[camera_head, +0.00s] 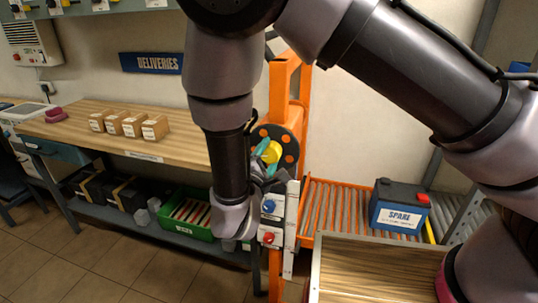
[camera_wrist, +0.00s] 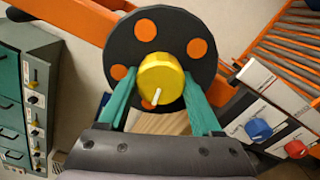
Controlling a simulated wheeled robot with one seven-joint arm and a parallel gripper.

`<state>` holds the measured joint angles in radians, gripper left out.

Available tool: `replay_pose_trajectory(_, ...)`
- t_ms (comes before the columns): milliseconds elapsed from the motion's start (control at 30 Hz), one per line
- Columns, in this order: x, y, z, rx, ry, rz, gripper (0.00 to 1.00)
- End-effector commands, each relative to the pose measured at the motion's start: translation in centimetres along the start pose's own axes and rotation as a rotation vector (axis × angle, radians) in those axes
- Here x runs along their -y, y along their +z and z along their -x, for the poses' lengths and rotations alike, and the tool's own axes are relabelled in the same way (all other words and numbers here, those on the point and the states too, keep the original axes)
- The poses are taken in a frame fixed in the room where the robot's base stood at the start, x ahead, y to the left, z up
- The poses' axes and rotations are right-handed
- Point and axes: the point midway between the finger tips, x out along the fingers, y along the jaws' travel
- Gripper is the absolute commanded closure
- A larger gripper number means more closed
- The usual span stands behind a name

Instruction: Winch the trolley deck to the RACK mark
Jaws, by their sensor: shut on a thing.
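The trolley's orange post (camera_head: 281,85) carries a black winch wheel (camera_head: 289,137) with orange spots and a yellow knob (camera_head: 274,152) at its middle. My gripper (camera_wrist: 160,100) has its teal fingers on either side of the yellow knob, which also shows in the wrist view (camera_wrist: 161,76), and is shut on it. A small white pointer on the knob faces down in the wrist view. An orange roller deck (camera_head: 330,210) lies to the right of the post. White labelled plates (camera_wrist: 258,76) stand beside the wheel. I cannot read a RACK mark.
A blue knob (camera_wrist: 258,130) and a red knob (camera_wrist: 296,149) sit close right of my gripper. A SPARE battery (camera_head: 400,208) stands on the rollers. A wooden bench (camera_head: 75,132) with several boxes is at left. A wood-topped surface (camera_head: 375,272) is in front.

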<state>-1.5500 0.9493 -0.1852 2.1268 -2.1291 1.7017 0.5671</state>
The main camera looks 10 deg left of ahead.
Motion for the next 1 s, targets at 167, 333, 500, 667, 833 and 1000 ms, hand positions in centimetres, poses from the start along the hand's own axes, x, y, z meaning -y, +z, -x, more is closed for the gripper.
replay_pose_trajectory(167, 0.1, -0.1, 0.1, -0.004, -0.002, -0.006, 0.9)
replay_pose_trajectory(333, 0.1, -0.1, 0.1, -0.004, -0.002, -0.005, 0.9)
replay_pose_trajectory(500, 0.1, -0.1, 0.1, -0.004, -0.002, -0.005, 0.04)
replay_pose_trajectory(667, 0.1, -0.1, 0.1, -0.002, -0.001, -0.005, 0.04)
replay_pose_trajectory(833, 0.0, 0.0, 0.2, -0.002, -0.001, -0.006, 0.04)
replay_pose_trajectory(1000, 0.0, -0.1, 1.9, -0.005, 0.0, -0.006, 0.04)
